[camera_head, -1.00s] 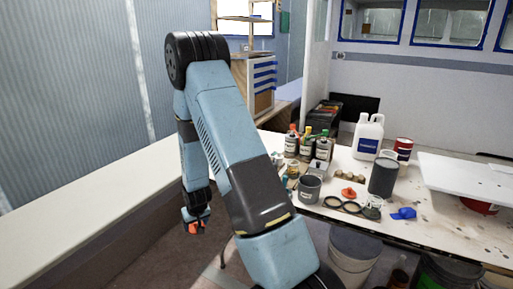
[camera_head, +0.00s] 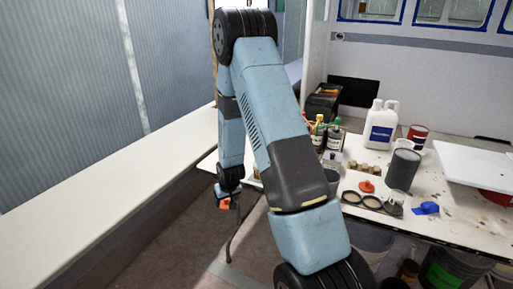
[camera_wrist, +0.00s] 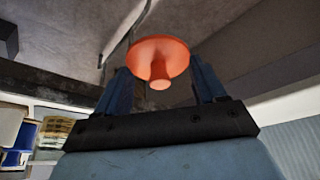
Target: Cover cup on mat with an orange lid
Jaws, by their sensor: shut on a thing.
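My gripper (camera_wrist: 160,90) is shut on an orange lid (camera_wrist: 158,58), a round disc with a short knob that faces the wrist camera. In the head view my gripper (camera_head: 226,198) and the orange lid (camera_head: 224,205) hang low, left of the workbench and over the floor. A second orange piece with a knob (camera_head: 366,186) lies on the bench. A grey cup (camera_head: 332,177) stands on the bench, partly hidden behind my arm. I cannot make out a mat.
The workbench (camera_head: 455,215) carries a dark cylinder (camera_head: 403,168), white jugs (camera_head: 380,126), joined dark rings (camera_head: 361,200), a blue piece (camera_head: 427,208) and small bottles (camera_head: 335,137). A long pale ledge (camera_head: 90,195) runs along the left wall.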

